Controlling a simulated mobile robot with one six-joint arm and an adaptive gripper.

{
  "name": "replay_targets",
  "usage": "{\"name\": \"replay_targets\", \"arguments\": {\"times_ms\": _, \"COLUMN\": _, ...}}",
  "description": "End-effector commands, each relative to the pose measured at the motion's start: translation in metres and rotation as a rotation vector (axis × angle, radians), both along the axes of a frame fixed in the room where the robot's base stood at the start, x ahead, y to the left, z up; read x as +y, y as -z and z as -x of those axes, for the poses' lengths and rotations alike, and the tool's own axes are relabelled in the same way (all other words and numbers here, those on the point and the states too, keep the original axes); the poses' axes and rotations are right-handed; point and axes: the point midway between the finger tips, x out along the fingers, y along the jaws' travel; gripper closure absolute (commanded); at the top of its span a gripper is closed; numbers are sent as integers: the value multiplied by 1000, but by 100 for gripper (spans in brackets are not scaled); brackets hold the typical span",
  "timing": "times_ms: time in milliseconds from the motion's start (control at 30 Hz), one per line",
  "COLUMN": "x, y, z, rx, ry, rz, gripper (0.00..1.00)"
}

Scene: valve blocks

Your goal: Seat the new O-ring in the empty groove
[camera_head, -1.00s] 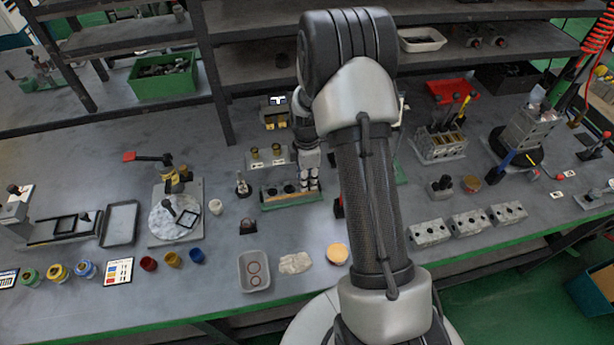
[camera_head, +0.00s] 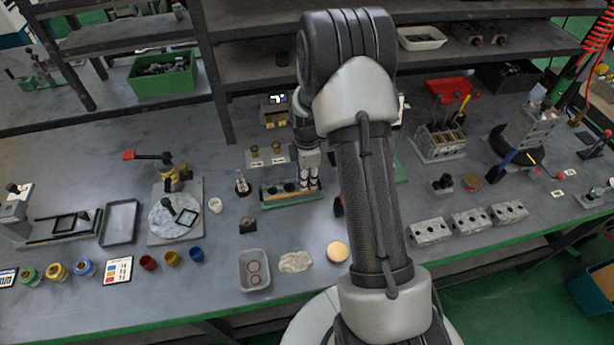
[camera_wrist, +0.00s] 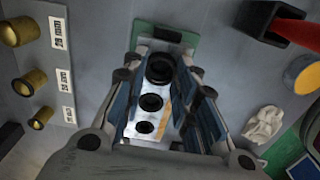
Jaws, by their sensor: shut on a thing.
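The valve block (camera_wrist: 137,137) sits in a green-edged fixture (camera_head: 292,203) at the middle of the bench. In the wrist view its pale top shows several round dark bores in a row, from large to small. My gripper (camera_head: 311,186) is over the right end of the block. In the wrist view my gripper (camera_wrist: 163,72) has its fingers on both sides of the largest bore, shut on what looks like a dark O-ring (camera_wrist: 160,68). I cannot clearly tell the ring from the bore's edge, nor whether it touches the groove.
A grey tray (camera_head: 242,283) with reddish rings lies at the front. A crumpled cloth (camera_head: 295,262) and a round tan-topped pot (camera_head: 337,252) are beside it. Brass plugs (camera_wrist: 30,82) stand left of the fixture in the wrist view. Bored metal blocks (camera_head: 470,221) stand at the right.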

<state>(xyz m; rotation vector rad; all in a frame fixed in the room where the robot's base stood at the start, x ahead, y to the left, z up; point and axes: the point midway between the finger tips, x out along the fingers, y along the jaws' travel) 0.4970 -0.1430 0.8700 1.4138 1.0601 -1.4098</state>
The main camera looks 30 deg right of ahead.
Motion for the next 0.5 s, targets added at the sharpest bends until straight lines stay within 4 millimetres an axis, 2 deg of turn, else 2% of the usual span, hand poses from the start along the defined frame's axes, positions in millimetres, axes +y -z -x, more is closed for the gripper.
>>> {"name": "replay_targets", "arguments": {"times_ms": 100, "x": 0, "y": 0, "z": 0, "rx": 0, "ry": 0, "rz": 0, "gripper": 85}}
{"name": "replay_targets", "arguments": {"times_ms": 133, "x": 0, "y": 0, "z": 0, "rx": 0, "ry": 0, "rz": 0, "gripper": 72}}
{"name": "replay_targets", "arguments": {"times_ms": 500, "x": 0, "y": 0, "z": 0, "rx": 0, "ry": 0, "rz": 0, "gripper": 50}}
